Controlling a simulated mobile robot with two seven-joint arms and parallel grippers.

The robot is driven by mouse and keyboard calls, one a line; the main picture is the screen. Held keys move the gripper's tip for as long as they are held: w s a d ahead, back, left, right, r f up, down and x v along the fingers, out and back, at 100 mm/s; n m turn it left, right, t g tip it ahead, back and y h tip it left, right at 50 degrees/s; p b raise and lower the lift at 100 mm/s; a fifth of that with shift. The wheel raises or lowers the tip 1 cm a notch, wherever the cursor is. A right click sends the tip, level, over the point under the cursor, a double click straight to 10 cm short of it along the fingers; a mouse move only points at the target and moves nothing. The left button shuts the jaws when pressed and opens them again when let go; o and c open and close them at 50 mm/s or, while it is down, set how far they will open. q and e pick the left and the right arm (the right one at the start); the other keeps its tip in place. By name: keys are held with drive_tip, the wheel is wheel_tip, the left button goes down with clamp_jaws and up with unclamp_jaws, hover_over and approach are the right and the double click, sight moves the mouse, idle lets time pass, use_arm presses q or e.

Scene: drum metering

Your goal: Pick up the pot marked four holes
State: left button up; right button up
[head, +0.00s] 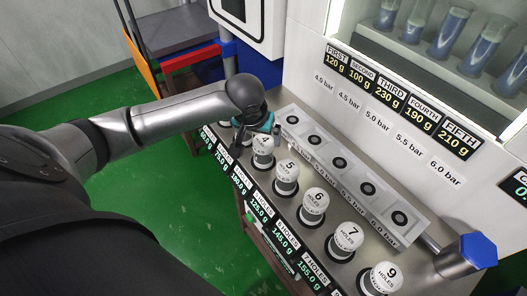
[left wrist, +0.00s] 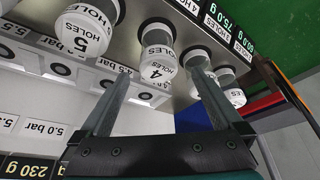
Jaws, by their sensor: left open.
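The pot marked four holes (head: 263,147) has a white lid and stands in the row on the metal counter. It also shows in the left wrist view (left wrist: 158,68), with "4 HOLES" readable on it. My left gripper (head: 256,143) is open and close to this pot. In the left wrist view the two fingers (left wrist: 160,82) appear on either side of it with gaps; I cannot tell whether the fingertips are level with it. Nothing is held. My right gripper is not in view.
The five-hole pot (head: 287,172) stands beside it, then the six (head: 315,203), seven (head: 348,236) and nine (head: 384,277). More pots (left wrist: 198,82) stand on the other side. A grey block with round ports (head: 318,143) runs behind. A blue hexagonal knob (head: 478,250) sticks out.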

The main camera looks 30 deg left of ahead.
sight(262, 142)
use_arm(q)
drive_tip(key=x, duration=0.5)
drive_tip(key=shift+w+f+b, duration=0.15)
drive_tip(key=shift+f+b, duration=0.1)
drive_tip(key=shift+b, duration=0.15)
drive_tip(key=shift+b+x, duration=0.5)
drive_tip(key=shift+x, duration=2.1)
drive_tip(key=c, duration=1.5)
drive_tip(key=shift+c, duration=0.4)
drive_tip(key=shift+r, duration=0.15)
